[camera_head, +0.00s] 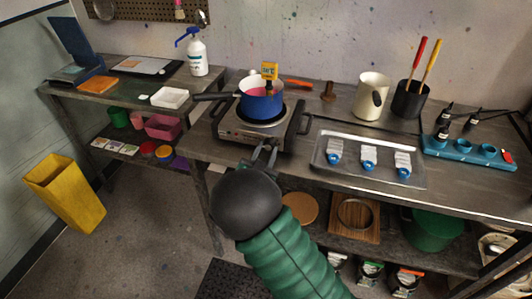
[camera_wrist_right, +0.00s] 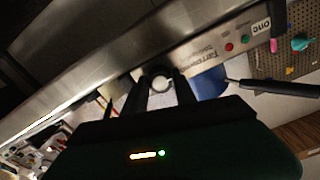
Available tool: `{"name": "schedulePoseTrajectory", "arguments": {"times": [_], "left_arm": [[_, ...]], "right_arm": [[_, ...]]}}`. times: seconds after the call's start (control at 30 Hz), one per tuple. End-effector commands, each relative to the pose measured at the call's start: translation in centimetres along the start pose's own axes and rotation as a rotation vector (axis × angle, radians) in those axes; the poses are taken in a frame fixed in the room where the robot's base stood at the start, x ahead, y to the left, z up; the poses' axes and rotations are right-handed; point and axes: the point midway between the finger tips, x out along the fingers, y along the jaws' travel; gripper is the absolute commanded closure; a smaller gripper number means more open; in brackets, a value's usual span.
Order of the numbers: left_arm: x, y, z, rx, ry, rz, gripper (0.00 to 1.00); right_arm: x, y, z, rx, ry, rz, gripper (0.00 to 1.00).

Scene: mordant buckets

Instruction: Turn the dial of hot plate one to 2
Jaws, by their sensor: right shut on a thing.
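Hot plate one (camera_head: 229,128) stands on the steel bench, with a blue pot (camera_head: 262,104) of pink contents on top. In the right wrist view its front panel (camera_wrist_right: 203,53) shows a "One" label, a red light and a green light. My right gripper (camera_head: 266,153) is at the front of the hot plate. In the wrist view its fingers (camera_wrist_right: 159,85) are shut on the round dial (camera_wrist_right: 160,84). The dial's pointer and numbers cannot be read. My left gripper is in neither view.
A steel tray (camera_head: 328,163) with several blue-and-white items lies right of the hot plate. A white jug (camera_head: 372,96) and a black holder (camera_head: 409,101) stand behind it. The pot's handle (camera_head: 212,97) sticks out left. A yellow bin (camera_head: 64,192) is on the floor.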

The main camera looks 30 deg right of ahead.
Motion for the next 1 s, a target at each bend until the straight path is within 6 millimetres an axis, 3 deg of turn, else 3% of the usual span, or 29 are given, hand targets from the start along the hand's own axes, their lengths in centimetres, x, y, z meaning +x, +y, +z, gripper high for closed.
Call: {"name": "schedulePoseTrajectory", "arguments": {"times": [1.0], "left_arm": [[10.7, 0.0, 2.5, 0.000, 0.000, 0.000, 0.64]], "right_arm": [[0.1, 0.1, 0.4, 0.891, 0.005, -0.002, 1.00]]}}
